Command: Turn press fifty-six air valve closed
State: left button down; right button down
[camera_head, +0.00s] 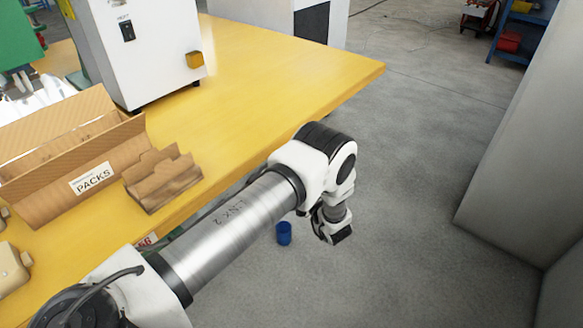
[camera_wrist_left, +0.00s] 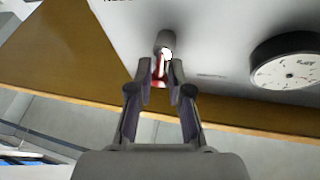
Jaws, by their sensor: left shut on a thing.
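In the left wrist view, my left gripper (camera_wrist_left: 160,76) has its two fingers closed on the red handle (camera_wrist_left: 159,66) of the air valve. The handle sits below a short round grey fitting (camera_wrist_left: 165,40) with a bright white spot on a light grey panel (camera_wrist_left: 215,35). The fingers hide part of the handle, so its exact angle is hard to tell. In the head view my left arm reaches across the table's front edge, and the fingers and valve cannot be made out. My right gripper is not in view.
A round dial gauge (camera_wrist_left: 287,72) is right of the valve. The yellow table (camera_head: 265,75) carries a white machine (camera_head: 155,45), a cardboard box (camera_head: 75,160) marked PACKS and a smaller brown holder (camera_head: 162,180). A blue cylinder (camera_head: 284,233) shows beside my arm.

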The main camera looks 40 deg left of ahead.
pick_arm(q)
jog(key=shift+s+r+n+g+y+b, duration=0.15)
jog(key=shift+n+g+y+b, duration=0.4)
jog(key=shift+n, duration=0.95)
jog(key=shift+g, duration=0.35)
jog(key=c, duration=1.4)
grip_release()
jog(key=shift+a, duration=0.1)
jog(key=shift+o, duration=1)
jog(key=shift+s, duration=0.15)
